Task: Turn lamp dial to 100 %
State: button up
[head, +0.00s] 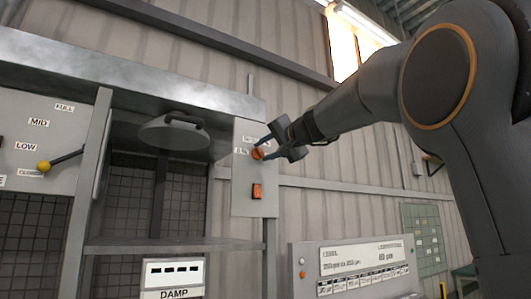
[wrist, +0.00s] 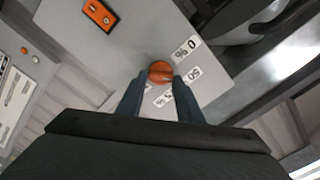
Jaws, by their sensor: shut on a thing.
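The orange lamp dial (head: 258,154) is on a grey panel (head: 243,190) at the right side of a metal cabinet. It also shows in the wrist view (wrist: 160,72), between the two blue-grey fingers. My gripper (head: 265,149) reaches it from the right and is shut on the dial; the wrist view shows its fingers (wrist: 160,88) on either side. White labels stand around the dial: "0 %" (wrist: 186,47), "50 %" (wrist: 188,78) and one partly hidden by a finger. The dial's exact pointing is too small to tell.
An orange switch (head: 257,191) sits below the dial. A round lamp (head: 174,132) hangs inside the cabinet to the left. A lever with a yellow knob (head: 44,166) is at far left. A control box (head: 355,266) stands at lower right. The wall behind my arm looks clear.

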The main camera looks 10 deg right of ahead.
jog(key=m, duration=0.6)
jog(key=shift+d+f+m+p, duration=0.1)
jog(key=shift+m+p, duration=0.2)
jog(key=m+p, duration=0.2)
jog(key=m, duration=0.4)
jog(key=shift+f, duration=0.1)
jog(key=m+p, duration=0.3)
jog(key=m, duration=0.3)
jog(key=shift+f+m, duration=0.1)
jog(key=shift+m, duration=0.2)
jog(key=m+p, duration=0.1)
jog(key=m, duration=0.1)
jog(key=m+p, duration=0.1)
jog(key=m, duration=0.1)
jog(key=m+p, duration=0.1)
jog(key=m, duration=0.1)
jog(key=shift+a+f, duration=0.15)
jog(key=shift+a, duration=0.1)
jog(key=shift+m+p, duration=0.3)
jog(key=shift+p, duration=0.05)
jog(key=o, duration=1.1)
jog(key=shift+s, duration=0.15)
